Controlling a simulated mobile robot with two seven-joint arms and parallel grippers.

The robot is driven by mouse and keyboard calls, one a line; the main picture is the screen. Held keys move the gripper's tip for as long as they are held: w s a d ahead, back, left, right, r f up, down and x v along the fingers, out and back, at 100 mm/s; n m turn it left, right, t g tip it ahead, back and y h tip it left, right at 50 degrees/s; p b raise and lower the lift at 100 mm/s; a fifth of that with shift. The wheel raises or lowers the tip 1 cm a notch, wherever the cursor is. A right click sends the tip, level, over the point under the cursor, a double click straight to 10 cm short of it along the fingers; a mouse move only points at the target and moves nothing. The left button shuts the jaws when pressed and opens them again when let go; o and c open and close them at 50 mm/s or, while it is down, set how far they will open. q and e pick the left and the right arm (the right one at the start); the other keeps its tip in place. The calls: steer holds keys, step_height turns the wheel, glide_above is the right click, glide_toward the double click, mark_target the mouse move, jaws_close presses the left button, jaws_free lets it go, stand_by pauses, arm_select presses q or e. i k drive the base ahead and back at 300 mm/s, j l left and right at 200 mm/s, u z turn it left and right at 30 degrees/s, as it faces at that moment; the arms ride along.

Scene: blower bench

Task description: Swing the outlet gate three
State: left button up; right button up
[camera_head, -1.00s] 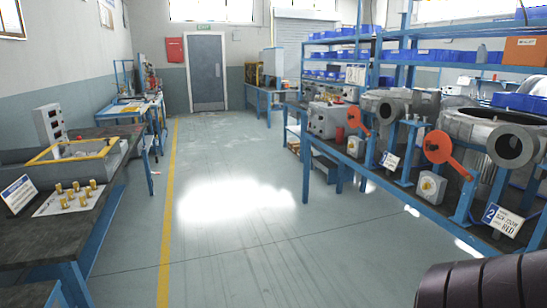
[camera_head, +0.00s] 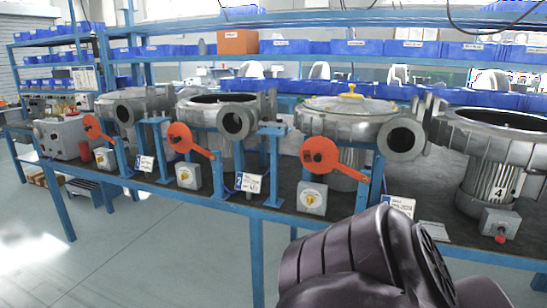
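Several blowers stand in a row on the dark bench (camera_head: 290,218). The third from the left, blower three (camera_head: 352,125), has a yellow knob on top and a round open outlet (camera_head: 404,137) facing me. Its orange outlet gate (camera_head: 320,156) is a disc on an arm sloping down to the right, beside and left of the outlet, not covering it. The sign near it (camera_head: 400,205) is too small to read and partly behind my dark arm. Neither gripper is in view.
Similar orange gates (camera_head: 180,137) (camera_head: 92,126) stand beside the two left blowers. Grey switch boxes (camera_head: 312,198) with yellow knobs sit at the front edge. A motor marked 4 (camera_head: 490,185) is at right. Floor at the lower left is clear.

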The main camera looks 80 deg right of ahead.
mark_target(320, 155)
steer(key=z, duration=2.85)
